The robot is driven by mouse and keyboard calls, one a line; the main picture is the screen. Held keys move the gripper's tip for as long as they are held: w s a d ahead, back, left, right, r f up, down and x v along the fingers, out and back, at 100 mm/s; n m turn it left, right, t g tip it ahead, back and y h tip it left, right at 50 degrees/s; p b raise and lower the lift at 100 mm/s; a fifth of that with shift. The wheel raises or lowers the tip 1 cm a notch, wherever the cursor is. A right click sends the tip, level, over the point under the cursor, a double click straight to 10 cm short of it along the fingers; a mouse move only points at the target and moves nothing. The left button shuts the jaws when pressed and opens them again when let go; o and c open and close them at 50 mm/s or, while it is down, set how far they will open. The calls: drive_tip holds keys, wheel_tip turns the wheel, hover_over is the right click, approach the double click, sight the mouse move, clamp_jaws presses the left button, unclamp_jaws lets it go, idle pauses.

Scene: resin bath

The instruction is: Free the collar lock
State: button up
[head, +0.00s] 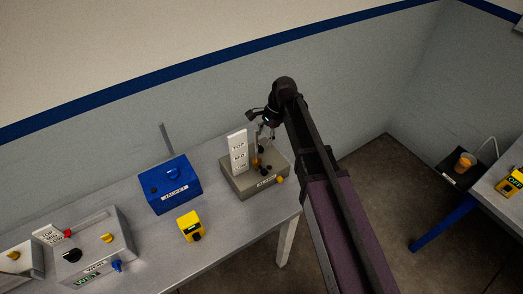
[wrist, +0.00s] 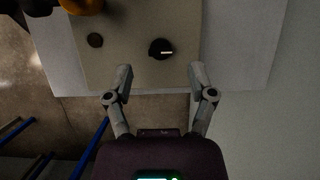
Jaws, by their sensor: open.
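My gripper (head: 264,138) hangs over the beige box (head: 242,186) at the right end of the bench. In the wrist view my gripper (wrist: 161,82) is open and empty, its two fingers spread apart. A black knob (wrist: 161,49) with a white mark stands on the box top, ahead of the fingertips and roughly midway between them, not touched. A smaller dark round part (wrist: 95,40) is to its left. An orange-yellow part (wrist: 82,5) is cut off at the top edge. No part is readably labelled as the collar lock, so I cannot tell which it is.
A white TOP/MID/LOW sign (head: 238,153) stands on the box, close left of my gripper. A blue JACKET box (head: 173,187), a yellow box (head: 190,226) and a grey box (head: 96,246) stand further left. A cup (head: 465,162) is at far right. Bench between boxes is clear.

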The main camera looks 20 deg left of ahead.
sight(261, 146)
drive_tip(key=shift+b+x, duration=1.7)
drive_tip(key=shift+x, duration=0.45)
clamp_jaws()
drive_tip(key=shift+d, duration=0.15)
